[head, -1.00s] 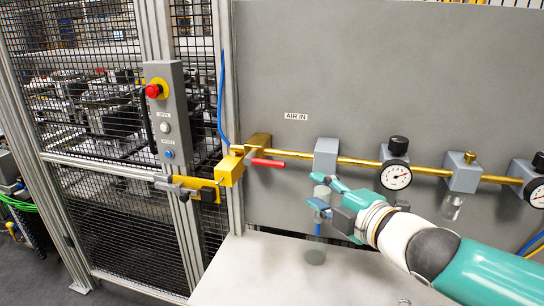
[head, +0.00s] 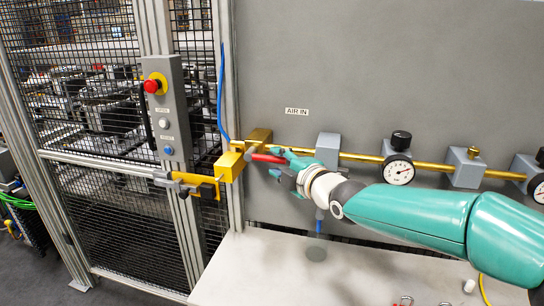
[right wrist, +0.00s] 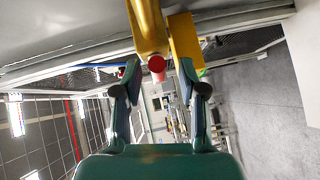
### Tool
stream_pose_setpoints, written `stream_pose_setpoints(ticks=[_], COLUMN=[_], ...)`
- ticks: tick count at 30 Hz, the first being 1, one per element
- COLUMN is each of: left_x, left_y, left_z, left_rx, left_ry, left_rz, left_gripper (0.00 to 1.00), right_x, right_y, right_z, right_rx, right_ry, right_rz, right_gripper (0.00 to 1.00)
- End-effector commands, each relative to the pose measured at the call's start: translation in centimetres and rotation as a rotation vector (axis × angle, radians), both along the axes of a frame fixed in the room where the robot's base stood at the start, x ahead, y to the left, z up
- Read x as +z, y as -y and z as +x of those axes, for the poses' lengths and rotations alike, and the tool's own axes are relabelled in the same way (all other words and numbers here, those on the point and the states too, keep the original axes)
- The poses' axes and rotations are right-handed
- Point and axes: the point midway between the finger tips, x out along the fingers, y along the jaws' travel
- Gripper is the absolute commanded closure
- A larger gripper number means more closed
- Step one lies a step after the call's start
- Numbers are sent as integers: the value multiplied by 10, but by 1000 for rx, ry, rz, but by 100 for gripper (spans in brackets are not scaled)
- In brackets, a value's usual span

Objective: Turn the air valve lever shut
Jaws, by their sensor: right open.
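The air valve's red lever (head: 266,158) lies along the brass pipe, below the AIR IN label, pointing right from the valve hub. My right gripper (head: 276,164) is at the lever's free end and partly hides it. In the right wrist view, the lever's round red end (right wrist: 157,64) shows between the two open fingertips of my right gripper (right wrist: 160,72), with a gap on each side. The brass pipe (right wrist: 147,25) runs above it. My left gripper is not in view.
A yellow gate latch (head: 229,166) is just left of the valve. Regulators and pressure gauges (head: 398,172) line the pipe to the right. The pale bench top (head: 270,270) lies below. A mesh fence with a control box (head: 165,110) stands left.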

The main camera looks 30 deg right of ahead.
Motion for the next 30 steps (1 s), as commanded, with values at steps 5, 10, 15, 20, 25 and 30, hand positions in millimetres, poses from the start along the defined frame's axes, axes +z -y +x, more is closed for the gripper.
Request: stream_pose_setpoints(ticks=[5,10,15,20,25,30], left_x=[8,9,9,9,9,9], left_y=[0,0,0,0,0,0], left_z=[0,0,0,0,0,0], left_rx=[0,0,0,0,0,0], left_ry=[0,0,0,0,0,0], left_rz=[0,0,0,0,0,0], left_gripper=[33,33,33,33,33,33], right_x=[-1,-3,-3,-3,-3,-4], right_y=[2,2,2,2,2,2], right_z=[18,23,23,23,23,23], right_rx=[0,-1,-1,-1,-1,-1], right_ry=[0,1,2,2,1,0], right_rz=[0,-1,-1,0,0,0], right_gripper=[59,59,59,77,100,100])
